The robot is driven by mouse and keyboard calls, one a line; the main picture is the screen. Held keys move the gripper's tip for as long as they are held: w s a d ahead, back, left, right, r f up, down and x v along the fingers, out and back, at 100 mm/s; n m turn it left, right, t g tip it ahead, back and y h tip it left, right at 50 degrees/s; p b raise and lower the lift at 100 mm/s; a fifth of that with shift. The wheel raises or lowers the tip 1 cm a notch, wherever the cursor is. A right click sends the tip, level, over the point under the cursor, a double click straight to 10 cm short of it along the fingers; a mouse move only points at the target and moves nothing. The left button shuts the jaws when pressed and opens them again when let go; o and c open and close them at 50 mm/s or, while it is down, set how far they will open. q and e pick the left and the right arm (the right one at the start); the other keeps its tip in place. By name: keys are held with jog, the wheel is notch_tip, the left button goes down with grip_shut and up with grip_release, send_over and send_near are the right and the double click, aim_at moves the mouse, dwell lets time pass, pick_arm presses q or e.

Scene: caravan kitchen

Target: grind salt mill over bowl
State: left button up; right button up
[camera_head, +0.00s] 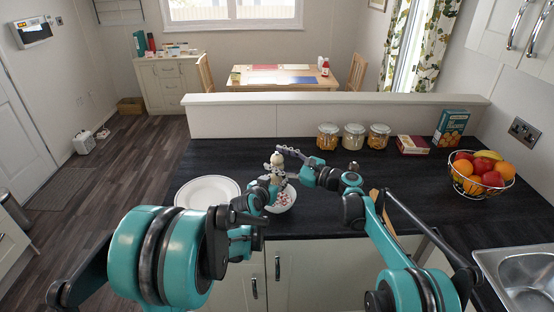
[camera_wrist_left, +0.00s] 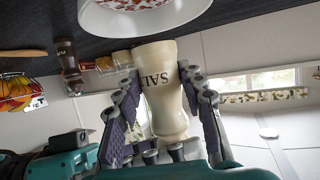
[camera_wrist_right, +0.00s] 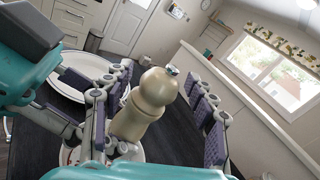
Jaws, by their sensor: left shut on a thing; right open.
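The cream salt mill (camera_head: 277,159) is above the bowl (camera_head: 290,204) on the dark counter. Its lettering shows on the mill in the left wrist view (camera_wrist_left: 163,82). My left gripper (camera_head: 274,180) is shut around the mill's body, with a finger on each side. The white bowl in the left wrist view (camera_wrist_left: 150,22) holds red and white pieces. My right gripper (camera_head: 293,155) is open at the mill's upper part. In the right wrist view the mill's rounded top (camera_wrist_right: 158,88) lies between the spread fingers, nearer the left one; contact is unclear.
A white plate (camera_head: 208,190) lies left of the bowl. Several lidded jars (camera_head: 353,137), a red box (camera_head: 412,145), a teal box (camera_head: 450,128) and a fruit basket (camera_head: 482,187) stand at the back and right. A sink (camera_head: 520,275) is at lower right.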

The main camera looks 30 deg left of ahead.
jog(key=shift+a, duration=0.2)
jog(key=shift+c, duration=0.3)
jog(key=c, duration=1.1)
jog(key=shift+t, duration=0.3)
jog(key=m+t, duration=0.1)
jog(key=t, duration=0.1)
jog(key=m+t+h, duration=0.1)
jog(key=m+t, duration=0.1)
jog(key=shift+s+a+m+t, duration=0.2)
jog(key=shift+m+t, duration=0.1)
jog(key=shift+t, duration=0.1)
jog(key=shift+w+d+m+t+h, duration=0.15)
jog(key=shift+m+t+h, duration=0.25)
jog(key=shift+m+t, duration=0.25)
